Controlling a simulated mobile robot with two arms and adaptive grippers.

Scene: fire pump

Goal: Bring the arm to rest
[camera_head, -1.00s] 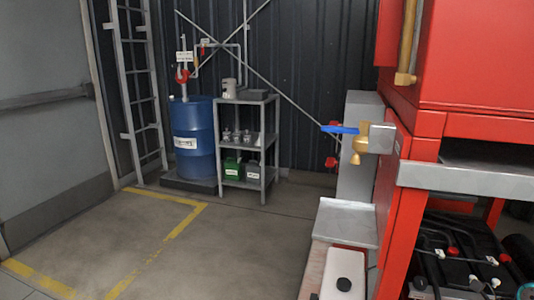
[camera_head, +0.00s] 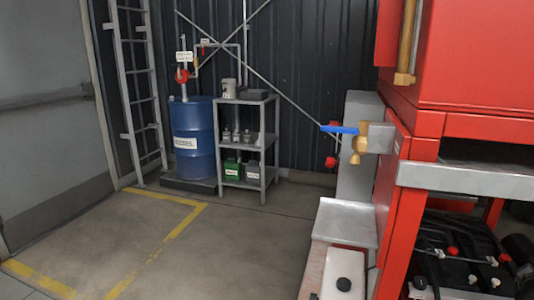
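Neither of my grippers shows in the head view, and no part of an arm is clearly seen. A brass valve (camera_head: 359,150) with a blue lever handle (camera_head: 339,130) is fixed at the left side of the red pump unit (camera_head: 470,60). The blue lever lies about level and points left.
The red frame fills the right side, with a black battery (camera_head: 460,255) low inside it. A grey metal shelf (camera_head: 246,143) and a blue drum (camera_head: 193,140) stand at the back wall. A ladder (camera_head: 135,95) is left of them. The floor (camera_head: 225,240) in the middle is clear.

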